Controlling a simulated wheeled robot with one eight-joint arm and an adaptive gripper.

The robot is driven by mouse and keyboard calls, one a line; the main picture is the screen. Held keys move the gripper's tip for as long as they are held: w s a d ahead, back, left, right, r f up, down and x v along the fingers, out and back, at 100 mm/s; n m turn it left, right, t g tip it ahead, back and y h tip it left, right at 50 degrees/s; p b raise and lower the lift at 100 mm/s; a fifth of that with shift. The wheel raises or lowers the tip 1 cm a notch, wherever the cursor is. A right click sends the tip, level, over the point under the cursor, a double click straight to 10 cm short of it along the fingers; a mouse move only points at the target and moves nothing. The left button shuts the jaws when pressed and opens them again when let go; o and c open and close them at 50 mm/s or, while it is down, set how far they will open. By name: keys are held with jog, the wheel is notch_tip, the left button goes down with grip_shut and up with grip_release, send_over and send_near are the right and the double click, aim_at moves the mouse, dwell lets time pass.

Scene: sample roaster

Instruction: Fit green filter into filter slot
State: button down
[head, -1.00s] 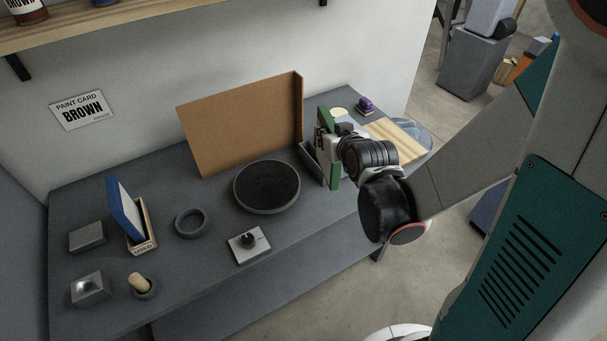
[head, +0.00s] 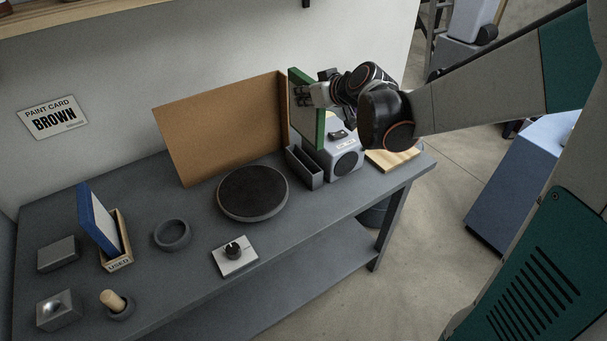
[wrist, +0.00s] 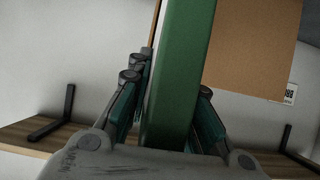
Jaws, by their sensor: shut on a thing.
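The green filter (head: 306,112) is a flat panel with a green frame, held upright. My gripper (head: 312,96) is shut on it from the right. In the wrist view, the green filter's edge (wrist: 182,70) runs upright between the two fingers of my gripper (wrist: 172,112). An open-topped dark grey slot (head: 305,168), which looks like the filter slot, stands on the bench against the left side of a grey machine with a round vent (head: 345,163). The filter is above the slot and machine in the picture, apart from the slot. Its exact sideways alignment cannot be told.
A brown board (head: 222,130) stands just left of the filter. A round dark plate (head: 252,192) and a white knob plate (head: 235,256) lie in front. A blue-framed panel sits in a box marked USED (head: 118,262) at left. A wooden board (head: 392,160) lies right of the machine.

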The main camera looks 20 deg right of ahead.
aim_at(323, 144)
jog(key=w+r, duration=0.2)
jog(key=r, duration=0.1)
jog(key=shift+w, duration=0.15)
notch_tip(323, 144, down, 20)
jog(key=b, duration=0.7)
jog(key=shift+r, duration=0.15)
jog(key=shift+b, duration=0.3)
jog(key=c, duration=1.4)
grip_release()
jog(key=shift+c, duration=0.2)
jog(key=p+v, duration=0.4)
jog(key=v, duration=0.8)
